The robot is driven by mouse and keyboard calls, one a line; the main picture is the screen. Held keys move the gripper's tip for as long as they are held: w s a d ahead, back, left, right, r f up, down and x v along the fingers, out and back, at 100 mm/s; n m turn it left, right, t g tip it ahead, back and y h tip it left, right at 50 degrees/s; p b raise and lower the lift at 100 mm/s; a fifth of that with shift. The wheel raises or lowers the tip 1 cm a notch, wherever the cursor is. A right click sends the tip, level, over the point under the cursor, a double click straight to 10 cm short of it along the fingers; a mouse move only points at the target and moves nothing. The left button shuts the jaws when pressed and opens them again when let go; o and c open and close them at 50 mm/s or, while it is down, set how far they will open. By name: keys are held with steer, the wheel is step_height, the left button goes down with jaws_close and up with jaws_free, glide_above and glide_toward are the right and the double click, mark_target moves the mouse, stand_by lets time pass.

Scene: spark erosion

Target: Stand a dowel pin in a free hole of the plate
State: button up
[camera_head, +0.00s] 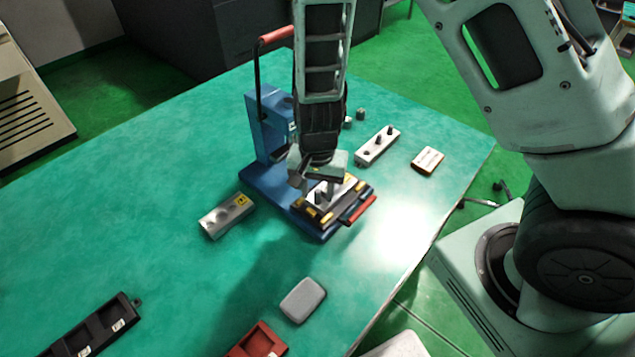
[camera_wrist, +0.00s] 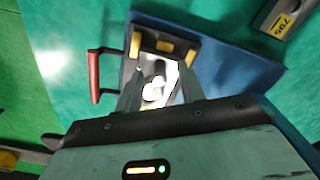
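A bright metal plate (camera_head: 345,187) sits in a dark fixture with yellow clamps on the blue press base. At least one dark dowel pin (camera_head: 321,197) stands on it, below my gripper (camera_head: 312,180). In the wrist view, my gripper (camera_wrist: 160,72) has its two fingers apart over the plate. A bright, shiny pin-like shape (camera_wrist: 153,90) shows between the fingers, with space beside it. Glare hides the holes there. A second light plate (camera_head: 370,152) with dark pins standing on it lies to the right of the press.
The blue press (camera_head: 265,125) rises behind the fixture, with a red-gripped lever. A red handle (camera_head: 358,210) juts from the fixture's front. Around lie a labelled metal block (camera_head: 227,216), a white-topped block (camera_head: 427,160), a grey pad (camera_head: 303,299), a red tray (camera_head: 262,342) and a black tray (camera_head: 80,335).

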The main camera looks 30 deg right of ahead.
step_height(320, 180, up, 17)
steer(key=p, duration=0.2)
steer(key=shift+r+p, duration=0.2)
steer(key=shift+p, duration=0.1)
